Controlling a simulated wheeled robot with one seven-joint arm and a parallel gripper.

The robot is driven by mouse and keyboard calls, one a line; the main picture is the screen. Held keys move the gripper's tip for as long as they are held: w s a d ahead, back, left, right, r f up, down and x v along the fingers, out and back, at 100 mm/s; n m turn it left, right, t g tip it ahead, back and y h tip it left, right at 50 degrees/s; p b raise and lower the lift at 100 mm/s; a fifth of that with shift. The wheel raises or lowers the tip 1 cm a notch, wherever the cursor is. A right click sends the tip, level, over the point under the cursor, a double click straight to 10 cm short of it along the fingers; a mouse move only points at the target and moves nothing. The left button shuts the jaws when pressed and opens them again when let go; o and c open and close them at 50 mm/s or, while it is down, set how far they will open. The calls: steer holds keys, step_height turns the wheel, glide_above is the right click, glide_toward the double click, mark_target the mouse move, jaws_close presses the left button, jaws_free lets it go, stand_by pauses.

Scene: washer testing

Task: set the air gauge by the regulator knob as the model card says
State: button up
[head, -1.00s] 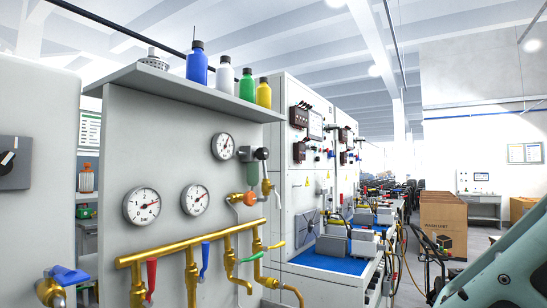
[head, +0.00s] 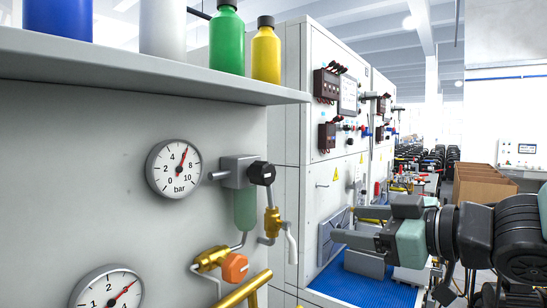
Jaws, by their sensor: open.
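The air gauge (head: 174,168) is a round white dial marked bar, 0 to 10, on the grey panel. Its red needle points up and slightly right, near where 6 would be. Right of it is the grey regulator body (head: 237,171) with a black knob (head: 262,173) on its right side and a green bowl (head: 245,210) below. My gripper (head: 340,226) is at the right, open and empty, with its fingers pointing left. It is apart from the knob, to its right and lower in the picture. I cannot make out a model card.
A shelf (head: 150,80) with several bottles overhangs the gauge. Brass valves, one with an orange knob (head: 235,267), sit below the regulator. A second gauge (head: 106,290) is at lower left. White cabinets (head: 290,130) and a blue bench mat (head: 350,285) stand behind my gripper.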

step_height(320, 180, up, 6)
steer(key=s+n+y+p, duration=0.2)
steer(key=y, duration=0.1)
steer(key=g+b, duration=0.1)
steer(key=b, duration=0.2)
glide_toward(270, 175)
steer(key=x, duration=0.9)
steer(key=shift+w+a, duration=0.1)
steer(key=c, duration=1)
